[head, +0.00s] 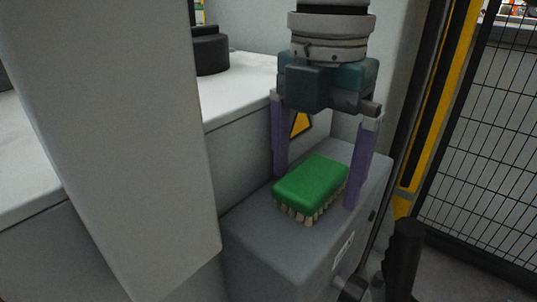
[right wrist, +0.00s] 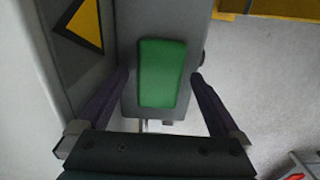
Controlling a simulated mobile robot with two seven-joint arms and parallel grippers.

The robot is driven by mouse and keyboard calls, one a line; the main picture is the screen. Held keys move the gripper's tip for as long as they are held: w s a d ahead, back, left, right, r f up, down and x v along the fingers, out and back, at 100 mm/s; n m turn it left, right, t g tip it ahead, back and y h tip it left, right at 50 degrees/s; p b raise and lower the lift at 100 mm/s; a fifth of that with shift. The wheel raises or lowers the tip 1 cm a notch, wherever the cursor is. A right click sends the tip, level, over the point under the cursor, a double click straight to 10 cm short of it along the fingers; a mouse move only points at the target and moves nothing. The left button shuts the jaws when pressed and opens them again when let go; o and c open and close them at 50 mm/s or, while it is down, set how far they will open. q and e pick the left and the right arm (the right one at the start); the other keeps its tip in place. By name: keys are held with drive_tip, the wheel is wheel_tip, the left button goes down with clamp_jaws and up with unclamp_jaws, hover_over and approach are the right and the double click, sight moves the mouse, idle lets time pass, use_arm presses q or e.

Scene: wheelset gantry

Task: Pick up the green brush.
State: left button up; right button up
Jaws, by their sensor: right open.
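The green brush (head: 311,184) lies bristles down on top of a grey box (head: 252,232), its pale bristles showing along the lower edge. In the right wrist view the green brush (right wrist: 161,73) shows from above, between the fingers. My right gripper (head: 318,190) points down with its purple fingers spread, one on either side of the brush. In the right wrist view there is a gap between each finger of the right gripper (right wrist: 160,76) and the brush. I cannot tell the exact height of the fingertips over the box. My left gripper is not in view.
A large grey panel (head: 120,130) fills the left of the head view. A light grey cabinet (head: 240,95) with a yellow warning sign (head: 301,124) stands behind the box. A black mesh fence (head: 485,140) with a yellow post (head: 440,95) is at the right.

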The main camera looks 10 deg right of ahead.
drive_tip(key=c, duration=1.4)
